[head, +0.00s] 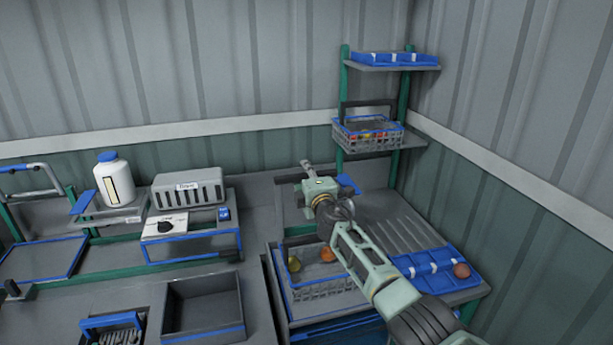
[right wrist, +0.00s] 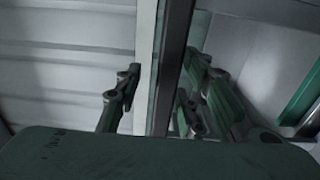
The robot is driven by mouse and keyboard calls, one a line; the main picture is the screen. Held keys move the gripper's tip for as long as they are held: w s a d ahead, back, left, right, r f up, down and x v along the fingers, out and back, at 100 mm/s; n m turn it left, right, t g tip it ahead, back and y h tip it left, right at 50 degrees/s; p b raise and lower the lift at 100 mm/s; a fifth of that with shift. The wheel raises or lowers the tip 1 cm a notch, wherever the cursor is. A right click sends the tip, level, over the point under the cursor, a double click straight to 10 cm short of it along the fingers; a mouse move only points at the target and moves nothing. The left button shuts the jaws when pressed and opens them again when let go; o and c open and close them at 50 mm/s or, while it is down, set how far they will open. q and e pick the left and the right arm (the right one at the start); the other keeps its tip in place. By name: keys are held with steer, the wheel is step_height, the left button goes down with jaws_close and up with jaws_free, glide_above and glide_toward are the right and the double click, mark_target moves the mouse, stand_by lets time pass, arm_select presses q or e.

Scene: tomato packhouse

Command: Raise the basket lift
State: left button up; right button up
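A grey wire basket (head: 372,143) with a dark raised handle and reddish contents sits on the middle shelf of a green-posted rack at the back right. A second grey basket (head: 325,289) with a few tomatoes stands lower, on the bench under my right arm. I cannot tell which parts form the lift. My right gripper (head: 306,167) is in front of and left of the rack, above the bench. In the right wrist view its two fingers (right wrist: 158,98) are apart. A grey upright (right wrist: 174,65) shows between them; I cannot tell whether they touch it. My left gripper is not in view.
A blue tray (head: 390,58) lies on the rack's top shelf. Another blue tray (head: 418,268) is right of my forearm, with a reddish tomato (head: 461,270) at its end. A grey box (head: 189,188), a white bottle (head: 115,180) and an empty bin (head: 203,303) stand left.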

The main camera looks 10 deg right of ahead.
steer(key=shift+s+d, duration=0.1)
steer(key=shift+d, duration=0.1)
steer(key=s, duration=1.2)
steer(key=shift+w, duration=0.1)
